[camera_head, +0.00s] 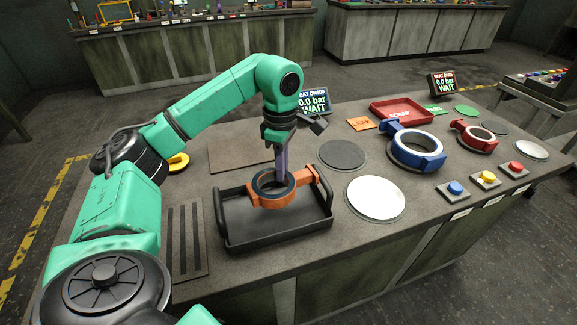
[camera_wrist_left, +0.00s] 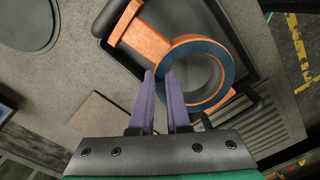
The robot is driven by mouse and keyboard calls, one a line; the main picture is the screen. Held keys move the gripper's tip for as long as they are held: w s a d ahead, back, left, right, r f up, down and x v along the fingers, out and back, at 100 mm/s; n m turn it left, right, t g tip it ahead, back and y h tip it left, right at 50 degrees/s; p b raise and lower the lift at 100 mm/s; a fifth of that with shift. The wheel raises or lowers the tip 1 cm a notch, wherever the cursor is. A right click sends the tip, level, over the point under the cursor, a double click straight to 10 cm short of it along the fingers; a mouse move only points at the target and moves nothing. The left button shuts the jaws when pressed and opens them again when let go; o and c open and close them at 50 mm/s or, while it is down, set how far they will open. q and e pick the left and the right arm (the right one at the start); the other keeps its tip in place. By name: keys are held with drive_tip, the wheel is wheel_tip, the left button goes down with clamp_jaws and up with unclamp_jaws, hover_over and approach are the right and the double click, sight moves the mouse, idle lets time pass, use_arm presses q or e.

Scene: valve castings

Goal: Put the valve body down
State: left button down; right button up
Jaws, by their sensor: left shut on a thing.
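The orange valve body (camera_head: 273,197), a ring with a dark blue-grey rim and a side neck, is at the black tray (camera_head: 265,245). It also shows in the wrist view (camera_wrist_left: 215,75), inside the outline of the tray (camera_wrist_left: 112,14). I cannot tell whether it touches the tray floor or hangs just above it. My left gripper (camera_head: 281,175) points down, its purple fingers (camera_wrist_left: 160,76) shut on the ring's wall. The lower fingertips are partly hidden by the ring. My right gripper is not in view.
A blue valve casting (camera_head: 417,163) and a smaller red one (camera_head: 476,147) stand to the right. A white disc (camera_head: 375,198) and a dark disc (camera_head: 342,155) lie beside the tray. A red tray (camera_head: 402,111) and coloured buttons (camera_head: 456,188) are further right.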

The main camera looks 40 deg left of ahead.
use_arm(q)
drive_tip(key=shift+r, duration=0.15)
drive_tip(key=shift+s+r+p, duration=0.25)
drive_tip(key=shift+p, duration=0.25)
wheel_tip(320, 180, down, 5)
drive_tip(key=b, duration=0.3)
drive_tip(key=shift+f, duration=0.15)
drive_tip(key=shift+f+b, duration=0.5)
drive_tip(key=shift+f, duration=0.2)
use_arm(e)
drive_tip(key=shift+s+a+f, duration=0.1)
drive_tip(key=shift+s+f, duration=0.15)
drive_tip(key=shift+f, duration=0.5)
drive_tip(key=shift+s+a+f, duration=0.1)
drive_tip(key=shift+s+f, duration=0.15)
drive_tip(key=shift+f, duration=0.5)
use_arm(q)
drive_tip(key=shift+f, duration=0.2)
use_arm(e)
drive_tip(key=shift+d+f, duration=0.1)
use_arm(q)
drive_tip(key=c, duration=0.8)
unclamp_jaws()
drive_tip(key=shift+s+d, duration=0.1)
drive_tip(key=shift+s, duration=0.05)
